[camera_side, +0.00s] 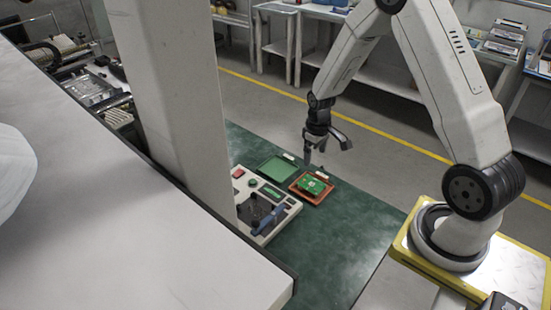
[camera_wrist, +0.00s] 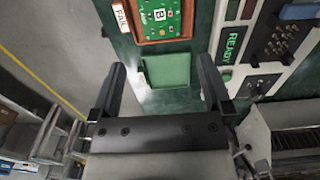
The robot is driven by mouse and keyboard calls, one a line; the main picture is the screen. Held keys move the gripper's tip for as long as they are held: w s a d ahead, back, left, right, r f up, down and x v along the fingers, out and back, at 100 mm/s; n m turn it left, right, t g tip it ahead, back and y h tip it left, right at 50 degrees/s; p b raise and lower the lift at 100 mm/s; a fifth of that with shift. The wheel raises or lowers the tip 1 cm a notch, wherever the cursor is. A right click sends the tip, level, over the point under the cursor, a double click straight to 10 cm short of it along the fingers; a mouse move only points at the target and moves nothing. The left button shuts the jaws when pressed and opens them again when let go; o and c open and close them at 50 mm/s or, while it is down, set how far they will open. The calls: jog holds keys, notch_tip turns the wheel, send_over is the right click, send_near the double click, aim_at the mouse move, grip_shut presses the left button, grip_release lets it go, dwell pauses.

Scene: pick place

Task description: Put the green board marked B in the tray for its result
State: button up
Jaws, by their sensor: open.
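The green board marked B (camera_wrist: 161,13) lies in the red-brown tray (camera_wrist: 142,41) beside a FAIL label (camera_wrist: 122,16). In the wrist view the frame's top edge cuts off both. In the side view the board (camera_side: 312,186) shows in the red-brown tray (camera_side: 301,197). The green tray (camera_wrist: 167,83) next to it is empty; it also shows in the side view (camera_side: 277,168). My gripper (camera_side: 328,149) is open and empty, above and apart from the trays. In the wrist view its fingers (camera_wrist: 161,65) are spread wide, the green tray showing between them.
A tester (camera_side: 262,200) with a blue lever (camera_side: 268,219) stands left of the trays; its display (camera_wrist: 233,45) reads READY. A large pale post (camera_side: 175,90) and white surface (camera_side: 130,220) block part of the side view. The green mat (camera_side: 335,235) is clear in front.

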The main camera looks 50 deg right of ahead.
jog(key=shift+r, duration=0.1)
jog(key=s+a+r+t, duration=0.1)
jog(key=s+a+r, duration=0.4)
jog(key=a+r, duration=0.1)
jog(key=s+a+r+t, duration=0.1)
jog(key=s+a+r, duration=0.4)
jog(key=a, duration=0.4)
jog(key=shift+s+a+r+t, duration=0.2)
jog(key=shift+a+r+t, duration=0.05)
jog(key=shift+r+t, duration=0.1)
